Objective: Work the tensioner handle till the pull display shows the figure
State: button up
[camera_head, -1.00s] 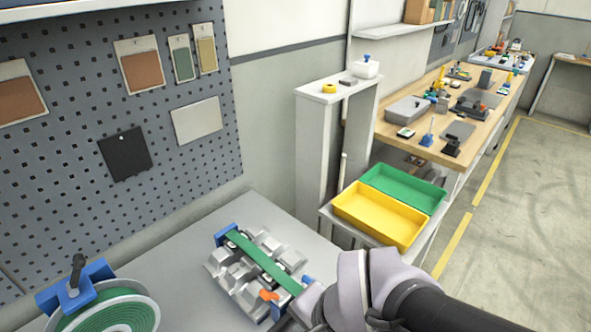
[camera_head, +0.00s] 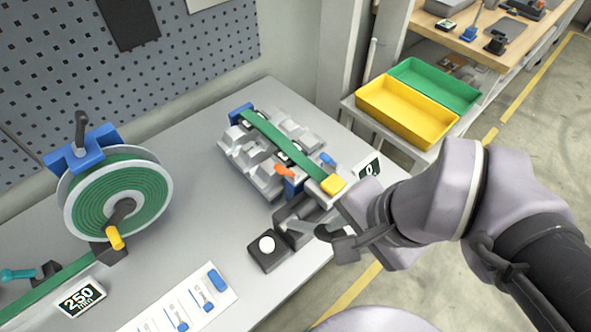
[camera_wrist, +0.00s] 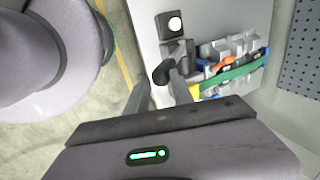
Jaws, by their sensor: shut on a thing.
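The pull display (camera_head: 369,170) is a small panel reading 0, at the right end of the ingot stack. The grey tensioner (camera_head: 298,212) sits at the table's front edge beside the stack. My gripper (camera_head: 322,230) is at the tensioner and is shut on its dark handle, whose end shows between the fingers in the wrist view (camera_wrist: 162,73). The arm and fingers partly hide the handle in the head view. A green strap (camera_head: 285,147) runs over the grey ingots (camera_head: 248,158) to a yellow piece (camera_head: 333,184).
A black box with a white round button (camera_head: 267,247) stands close left of my gripper. A strap reel (camera_head: 118,208) is at the left, near a panel reading 250 mm (camera_head: 81,298). Yellow (camera_head: 403,112) and green (camera_head: 436,83) bins stand behind the arm.

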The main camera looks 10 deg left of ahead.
jog(key=w+a+r+g+h+p, duration=0.1)
jog(key=a+r+p, duration=0.1)
jog(key=p, duration=0.1)
jog(key=w+a+r+g+h+p, duration=0.1)
jog(key=w+a+p, duration=0.1)
jog(key=p, duration=0.2)
jog(key=shift+w+r+p, duration=0.3)
jog(key=shift+r, duration=0.1)
jog(key=shift+w+a+h, duration=0.2)
jog(key=shift+a+h, duration=0.1)
jog(key=shift+f, duration=0.2)
jog(key=w+a+r+g+h+p, duration=0.1)
jog(key=w+a+g+h+p, duration=0.2)
jog(key=p, duration=0.9)
jog(key=w+a, duration=0.3)
jog(key=a, duration=0.1)
jog(key=shift+r+h+p, duration=0.3)
jog(key=shift+r+p, duration=0.05)
jog(key=shift+w+a, duration=0.1)
